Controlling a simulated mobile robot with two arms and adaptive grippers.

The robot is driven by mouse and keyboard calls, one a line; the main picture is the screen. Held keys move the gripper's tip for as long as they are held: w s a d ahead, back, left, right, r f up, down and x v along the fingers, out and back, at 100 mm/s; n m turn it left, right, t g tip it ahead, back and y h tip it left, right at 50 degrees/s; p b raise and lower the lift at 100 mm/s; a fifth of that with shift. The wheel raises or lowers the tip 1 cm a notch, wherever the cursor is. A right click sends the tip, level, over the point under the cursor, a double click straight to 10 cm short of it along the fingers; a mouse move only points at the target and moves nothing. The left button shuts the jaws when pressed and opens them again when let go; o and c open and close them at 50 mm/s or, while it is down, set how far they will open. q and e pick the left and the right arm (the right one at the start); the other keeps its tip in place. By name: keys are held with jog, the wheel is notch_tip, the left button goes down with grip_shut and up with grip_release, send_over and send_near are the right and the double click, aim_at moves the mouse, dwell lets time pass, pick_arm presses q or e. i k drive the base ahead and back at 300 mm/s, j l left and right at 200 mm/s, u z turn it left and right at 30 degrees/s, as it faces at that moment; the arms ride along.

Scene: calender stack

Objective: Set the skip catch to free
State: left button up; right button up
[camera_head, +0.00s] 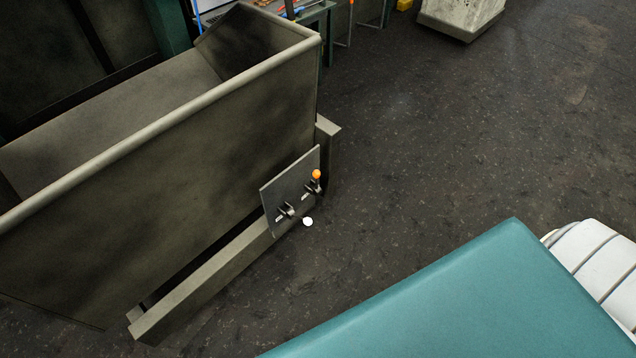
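A large grey metal skip (250,150) with an open top fills the left of the head view. A small grey plate (281,190) stands at its right end and carries two short levers. The lever with the orange knob (316,174) has its knob up, near the plate's upper right. The lever with the white knob (308,222) has its knob low, by the plate's lower right edge. Small pale marks by the lever pivots are too small to read. Neither of my grippers shows in this view.
A beam (205,285) runs along the skip's foot. A flat teal surface (470,300) covers the lower right, with a white ribbed thing (597,262) beyond it. Dark floor (450,150) lies clear between. A pale block (460,15) stands at the top.

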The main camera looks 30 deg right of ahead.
aim_at(316, 173)
jog(key=z, duration=1.1)
jog(key=i+l+z, duration=0.5)
